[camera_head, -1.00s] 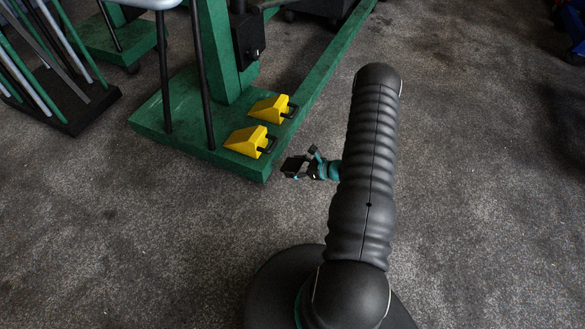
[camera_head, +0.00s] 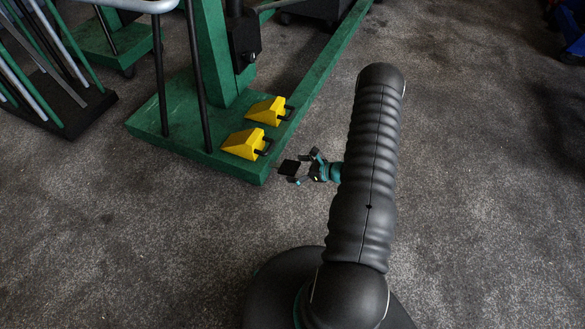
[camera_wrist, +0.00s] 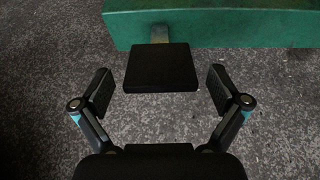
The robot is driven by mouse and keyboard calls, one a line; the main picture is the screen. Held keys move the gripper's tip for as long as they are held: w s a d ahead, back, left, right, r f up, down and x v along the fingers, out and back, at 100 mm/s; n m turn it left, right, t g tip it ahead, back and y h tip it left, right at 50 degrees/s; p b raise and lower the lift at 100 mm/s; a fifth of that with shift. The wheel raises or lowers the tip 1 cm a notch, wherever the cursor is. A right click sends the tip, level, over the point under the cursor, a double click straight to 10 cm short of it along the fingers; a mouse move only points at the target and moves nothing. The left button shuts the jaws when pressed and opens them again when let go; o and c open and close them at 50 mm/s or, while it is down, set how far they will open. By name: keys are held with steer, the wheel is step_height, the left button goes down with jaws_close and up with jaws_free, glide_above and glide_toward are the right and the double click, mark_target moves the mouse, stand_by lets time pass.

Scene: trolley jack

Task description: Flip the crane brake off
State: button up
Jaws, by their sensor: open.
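The crane brake shows as a flat black square pedal (camera_wrist: 161,66) on a short metal arm at the edge of the crane's green base (camera_wrist: 240,28). In the head view the pedal (camera_head: 289,167) juts out at the near right corner of the green base (camera_head: 170,140). My gripper (camera_wrist: 158,91) is open and empty, its two fingers spread wider than the pedal, one on each side of its near edge. No contact shows. In the head view my gripper (camera_head: 308,167) is just right of the pedal, partly hidden by my arm.
Two yellow wedge chocks with black handles, a farther chock (camera_head: 266,110) and a nearer chock (camera_head: 245,143), sit on the green base. A rack of rods (camera_head: 45,80) stands at upper left. The grey floor (camera_head: 480,200) is clear around my arm.

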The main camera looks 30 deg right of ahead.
steer(key=v, duration=1)
steer(key=shift+s+d, duration=0.1)
steer(key=shift+d, duration=0.05)
steer(key=s+a+r+n+g+y, duration=0.2)
steer(key=s+a+r+n+g, duration=0.4)
steer(key=s, duration=0.3)
steer(key=s+a+r+n+h, duration=0.3)
steer(key=a+r+n, duration=0.2)
steer(key=r, duration=0.8)
steer(key=s+a+r+n+t+h, duration=0.1)
steer(key=s+a+r+n+h, duration=0.3)
steer(key=r+n, duration=0.5)
steer(key=s+a+r+n+h+p, duration=0.1)
steer(key=s+a+r+n+h, duration=0.2)
steer(key=r, duration=1.5)
steer(key=a+n, duration=0.4)
steer(key=n, duration=0.1)
steer(key=shift+s+h, duration=0.25)
steer(key=shift+h, duration=0.05)
